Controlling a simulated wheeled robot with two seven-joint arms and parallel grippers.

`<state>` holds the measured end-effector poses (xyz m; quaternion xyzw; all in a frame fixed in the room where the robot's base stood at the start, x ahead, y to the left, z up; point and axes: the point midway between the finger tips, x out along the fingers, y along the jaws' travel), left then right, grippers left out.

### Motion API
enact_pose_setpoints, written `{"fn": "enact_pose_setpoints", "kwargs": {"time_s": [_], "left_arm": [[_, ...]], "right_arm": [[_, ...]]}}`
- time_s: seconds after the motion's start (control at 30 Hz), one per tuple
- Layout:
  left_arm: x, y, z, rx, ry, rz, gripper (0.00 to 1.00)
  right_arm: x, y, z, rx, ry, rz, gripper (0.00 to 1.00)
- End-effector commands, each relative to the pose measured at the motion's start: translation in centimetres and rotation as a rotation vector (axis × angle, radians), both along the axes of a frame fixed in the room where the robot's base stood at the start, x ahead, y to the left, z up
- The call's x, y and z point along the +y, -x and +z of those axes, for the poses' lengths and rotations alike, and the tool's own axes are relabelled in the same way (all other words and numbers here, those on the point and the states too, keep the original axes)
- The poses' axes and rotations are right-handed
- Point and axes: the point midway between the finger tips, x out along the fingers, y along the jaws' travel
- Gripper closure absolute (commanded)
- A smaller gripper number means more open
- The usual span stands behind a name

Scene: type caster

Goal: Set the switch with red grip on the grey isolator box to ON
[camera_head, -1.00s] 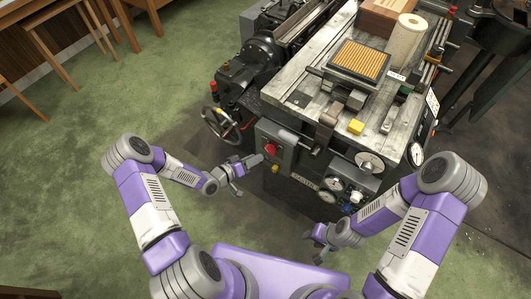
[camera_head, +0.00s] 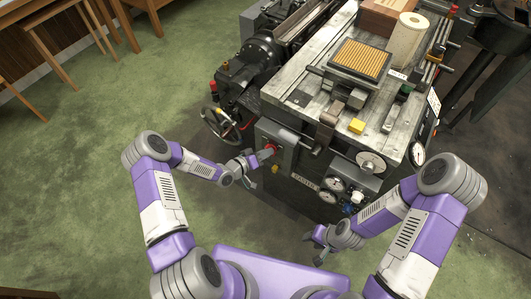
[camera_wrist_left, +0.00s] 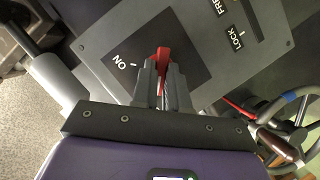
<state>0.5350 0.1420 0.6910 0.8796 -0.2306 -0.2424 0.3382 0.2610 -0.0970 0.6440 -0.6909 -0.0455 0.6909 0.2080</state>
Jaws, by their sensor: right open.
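The grey isolator box (camera_head: 285,157) is on the front of the machine in the head view. Its red grip (camera_head: 271,148) is partly hidden by my left gripper (camera_head: 255,162). In the left wrist view, the red grip (camera_wrist_left: 162,56) stands up between the fingertips of my left gripper (camera_wrist_left: 164,75), which look closed on its sides. The ON label (camera_wrist_left: 122,61) with a short mark is left of the grip, on a dark plate (camera_wrist_left: 190,65). My right gripper (camera_head: 318,245) is open and empty, low in front of the machine.
The wrist view shows a slot with FREE and LOCK labels (camera_wrist_left: 237,38) at the upper right and a spoked handwheel (camera_wrist_left: 290,125) at the lower right.

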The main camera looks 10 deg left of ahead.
Motion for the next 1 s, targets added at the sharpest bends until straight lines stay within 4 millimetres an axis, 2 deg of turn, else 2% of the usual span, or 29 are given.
{"fn": "enact_pose_setpoints", "kwargs": {"time_s": [0.47, 0.67, 1.0], "left_arm": [[-0.09, 0.06, 0.09, -0.019, -0.051, -0.001, 1.00], [-0.24, 0.11, 0.15, -0.059, -0.167, -0.003, 1.00], [-0.55, 0.22, 0.19, -0.165, -0.460, -0.004, 1.00]], "right_arm": [[-0.01, 0.00, 0.13, 0.000, 0.000, 0.000, 0.57], [-0.01, 0.00, 0.33, 0.000, 0.000, 0.000, 0.57], [0.00, 0.00, 0.34, 0.000, 0.000, 0.000, 0.57]]}}
